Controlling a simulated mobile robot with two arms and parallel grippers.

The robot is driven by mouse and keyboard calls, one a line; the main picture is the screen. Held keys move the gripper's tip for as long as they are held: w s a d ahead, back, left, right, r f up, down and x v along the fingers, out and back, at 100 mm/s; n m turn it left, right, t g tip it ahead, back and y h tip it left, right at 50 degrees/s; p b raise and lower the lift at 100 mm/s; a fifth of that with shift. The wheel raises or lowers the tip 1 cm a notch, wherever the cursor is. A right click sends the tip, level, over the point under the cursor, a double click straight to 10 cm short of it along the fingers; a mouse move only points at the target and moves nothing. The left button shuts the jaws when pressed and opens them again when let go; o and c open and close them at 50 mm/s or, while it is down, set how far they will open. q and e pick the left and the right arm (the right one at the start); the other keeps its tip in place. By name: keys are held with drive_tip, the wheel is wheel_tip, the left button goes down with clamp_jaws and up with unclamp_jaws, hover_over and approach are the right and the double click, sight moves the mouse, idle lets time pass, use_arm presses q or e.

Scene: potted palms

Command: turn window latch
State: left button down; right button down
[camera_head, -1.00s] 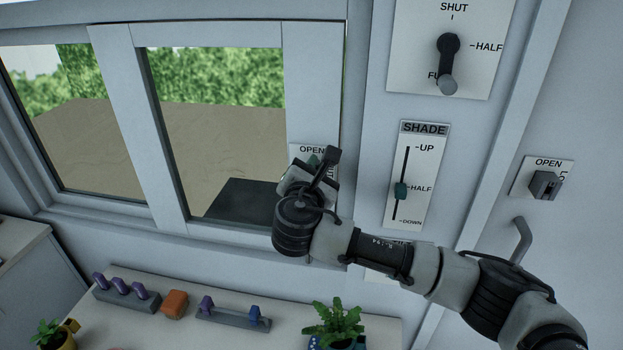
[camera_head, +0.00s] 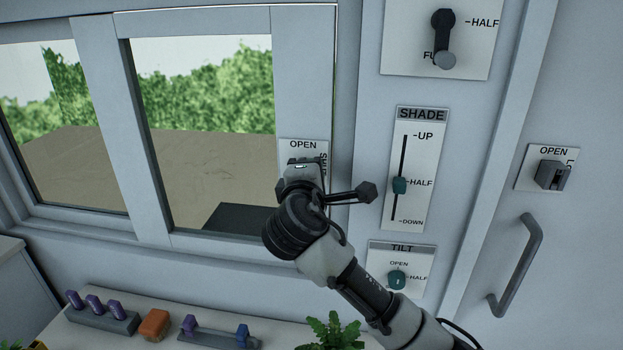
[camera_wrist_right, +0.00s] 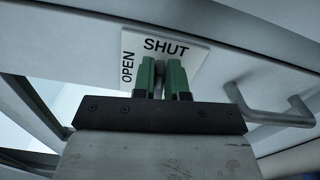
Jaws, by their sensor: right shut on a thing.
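The window latch plate (camera_head: 302,147), marked OPEN and SHUT, is on the white window frame in the head view. The plate also shows in the right wrist view (camera_wrist_right: 183,44). My right gripper (camera_head: 304,165) is in front of the plate and hides the latch in the head view. In the right wrist view, the green fingers of my right gripper (camera_wrist_right: 160,66) are shut on the grey latch handle (camera_wrist_right: 159,76), of which only a small part shows between them. The fingers point at the plate, below the word SHUT. My left gripper is out of view.
To the right are a shade slider (camera_head: 399,186), a tilt knob (camera_head: 397,280), a lever (camera_head: 444,38), another switch (camera_head: 552,175) and a bar handle (camera_head: 517,265). Below are a bench with small blocks (camera_head: 155,325) and a green plant (camera_head: 332,333).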

drive_tip(key=shift+f+m+b, duration=0.25)
drive_tip(key=shift+m+b, duration=0.2)
drive_tip(key=shift+m, duration=0.35)
drive_tip(key=c, duration=1.2)
unclamp_jaws()
drive_tip(key=shift+o, duration=0.2)
drive_tip(key=s+a+b, duration=0.2)
drive_tip(key=s, duration=0.8)
drive_tip(key=shift+s+b, duration=0.35)
drive_tip(key=shift+b, duration=0.05)
